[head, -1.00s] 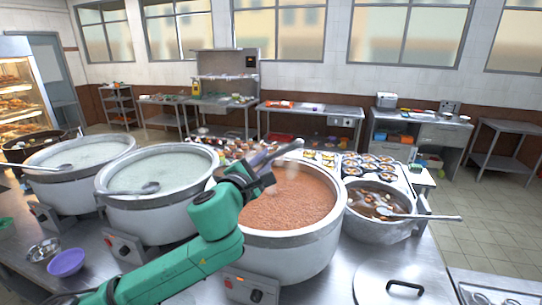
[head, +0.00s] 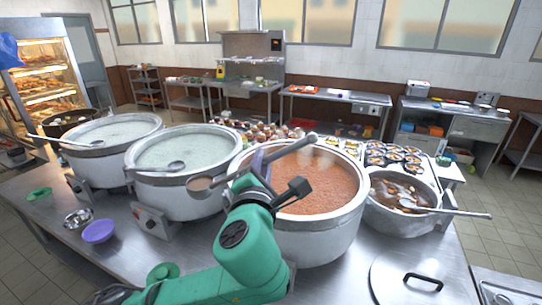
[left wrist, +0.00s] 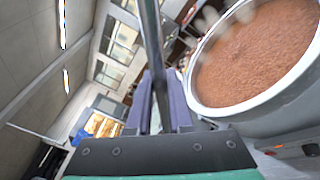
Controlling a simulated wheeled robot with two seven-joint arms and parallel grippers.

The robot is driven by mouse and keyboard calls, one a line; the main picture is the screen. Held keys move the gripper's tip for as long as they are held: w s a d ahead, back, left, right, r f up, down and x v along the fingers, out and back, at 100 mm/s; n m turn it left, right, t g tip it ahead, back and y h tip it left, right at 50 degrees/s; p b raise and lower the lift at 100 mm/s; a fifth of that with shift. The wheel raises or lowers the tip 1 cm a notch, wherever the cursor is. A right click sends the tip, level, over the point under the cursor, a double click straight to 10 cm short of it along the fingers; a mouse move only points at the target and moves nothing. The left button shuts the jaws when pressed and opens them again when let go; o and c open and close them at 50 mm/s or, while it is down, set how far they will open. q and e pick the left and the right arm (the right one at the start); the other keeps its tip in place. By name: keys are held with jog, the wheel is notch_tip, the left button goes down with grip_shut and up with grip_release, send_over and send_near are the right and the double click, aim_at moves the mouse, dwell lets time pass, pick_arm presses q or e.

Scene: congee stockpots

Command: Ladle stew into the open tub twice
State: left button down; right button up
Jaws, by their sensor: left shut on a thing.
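My left gripper (head: 262,172) is shut on the handle of a ladle (head: 290,147). The ladle lies slanted, its brownish bowl (head: 200,184) at the lower left by the rim of the middle congee pot, its handle end over the stew pot. Whether the bowl holds stew is unclear. The big pot of red-brown stew (head: 335,185) is behind and right of the gripper. In the left wrist view the handle (left wrist: 153,45) runs up from between the purple fingers (left wrist: 160,105), with the stew pot (left wrist: 255,60) to the right. I cannot make out the open tub. My right gripper is not in view.
Two pots of pale congee (head: 185,150) (head: 112,131) stand left of the stew. A smaller pot with a ladle (head: 400,195) stands right. A purple bowl (head: 98,231), a steel bowl (head: 78,217) and a lid (head: 420,275) lie on the steel counter.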

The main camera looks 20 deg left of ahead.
pick_arm(q)
notch_tip(320, 180, down, 32)
jog(key=s+n+y+b, duration=0.1)
jog(key=s+y+b, duration=0.1)
jog(key=b, duration=0.6)
jog(key=shift+s+a+f+g+b, duration=0.25)
jog(key=shift+s+a+g+b, duration=0.1)
jog(key=shift+s+a, duration=0.1)
dwell(1.2)
jog(key=shift+r, duration=0.1)
jog(key=a+r+n+p, duration=0.1)
jog(key=r+p, duration=0.1)
jog(key=p, duration=0.1)
jog(key=a+r+n+p, duration=0.2)
jog(key=p, duration=0.1)
jog(key=shift+a+g+h, duration=0.25)
jog(key=shift+g+h, duration=0.05)
jog(key=shift+g, duration=0.05)
